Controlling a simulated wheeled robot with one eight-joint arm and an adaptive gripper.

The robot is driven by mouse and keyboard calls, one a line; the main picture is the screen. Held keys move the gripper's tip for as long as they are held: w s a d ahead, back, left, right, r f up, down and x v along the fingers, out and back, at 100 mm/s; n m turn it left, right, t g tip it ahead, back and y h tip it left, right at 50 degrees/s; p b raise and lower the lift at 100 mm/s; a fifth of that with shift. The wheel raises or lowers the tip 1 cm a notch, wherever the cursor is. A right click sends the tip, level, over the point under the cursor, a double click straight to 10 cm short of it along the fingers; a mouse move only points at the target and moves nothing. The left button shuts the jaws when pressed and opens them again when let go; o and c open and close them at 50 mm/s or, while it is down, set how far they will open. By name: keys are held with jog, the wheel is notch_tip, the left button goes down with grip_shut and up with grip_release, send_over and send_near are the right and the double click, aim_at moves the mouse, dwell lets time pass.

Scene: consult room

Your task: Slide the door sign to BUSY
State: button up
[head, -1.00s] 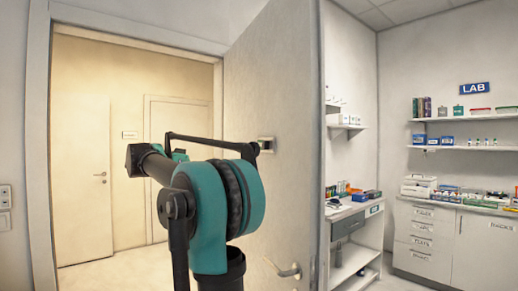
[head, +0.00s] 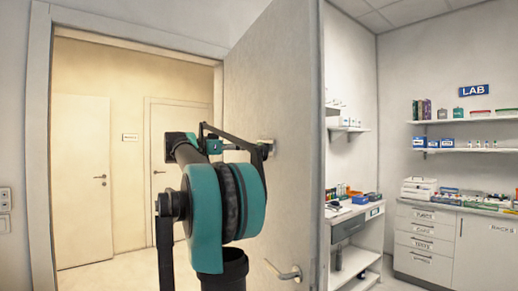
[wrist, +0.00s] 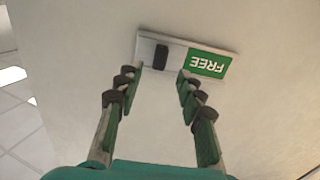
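The door sign (wrist: 222,62) is a narrow plate on the door face. In the wrist view it appears upside down, with a green panel reading FREE and a black knob (wrist: 161,56) on the grey part to the panel's left. My gripper (wrist: 157,76) is open and empty, its two fingers spread. The knob lies just beyond the fingertips, in line with the gap between them, and looks untouched. In the head view the sign (head: 270,143) is small and partly hidden by my gripper (head: 262,151) at the door.
The door (head: 290,120) stands open, with a lever handle (head: 284,272) low on it. The doorway on the left shows a corridor with closed doors. On the right are a desk (head: 350,222), shelves and drawer cabinets (head: 425,240) under a LAB sign (head: 477,89).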

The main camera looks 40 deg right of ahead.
aim_at(263, 147)
jog(key=x, duration=0.5)
grip_shut()
jog(key=shift+w, duration=0.1)
dwell(0.3)
